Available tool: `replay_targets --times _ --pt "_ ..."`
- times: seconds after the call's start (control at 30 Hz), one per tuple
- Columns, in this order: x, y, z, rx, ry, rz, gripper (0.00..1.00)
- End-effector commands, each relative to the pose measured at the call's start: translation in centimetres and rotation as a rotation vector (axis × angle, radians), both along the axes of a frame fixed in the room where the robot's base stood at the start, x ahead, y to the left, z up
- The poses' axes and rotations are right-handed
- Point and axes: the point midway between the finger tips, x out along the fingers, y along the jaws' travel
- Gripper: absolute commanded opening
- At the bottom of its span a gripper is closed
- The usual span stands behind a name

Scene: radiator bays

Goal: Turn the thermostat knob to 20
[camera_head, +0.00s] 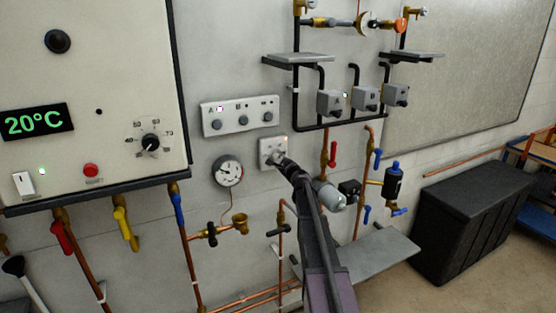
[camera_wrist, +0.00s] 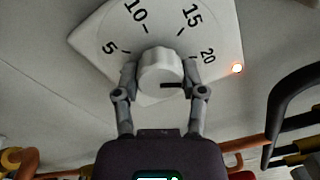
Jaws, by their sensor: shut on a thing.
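The thermostat is a small white plate (camera_head: 266,146) on the wall, right of the round gauge. In the wrist view its dial plate (camera_wrist: 100,25) shows 5, 10, 15 and 20 around a round white knob (camera_wrist: 160,66). A black mark on the knob points right, toward the side of the 20; its exact reading is hard to tell. My gripper (camera_head: 283,162) is at the plate, and its fingers stand on both sides of the knob in the wrist view (camera_wrist: 161,78), shut on it. In the head view my gripper largely hides the knob.
The boiler panel's display (camera_head: 36,121) reads 20°C. A three-knob panel (camera_head: 240,116) is above, a pressure gauge (camera_head: 228,171) left. Copper pipes and a grey shelf (camera_head: 370,255) lie below.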

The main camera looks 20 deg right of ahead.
Motion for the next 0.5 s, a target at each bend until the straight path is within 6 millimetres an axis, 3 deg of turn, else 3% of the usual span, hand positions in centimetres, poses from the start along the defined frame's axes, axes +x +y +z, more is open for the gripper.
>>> replay_targets --times 0.03,0.13,0.5 --pt "0.20 -0.06 0.07 0.002 -0.001 0.000 0.56" --pt "0.17 -0.06 0.07 0.001 -0.001 0.000 0.86" --pt "0.04 -0.04 0.02 0.000 0.000 0.000 0.88"
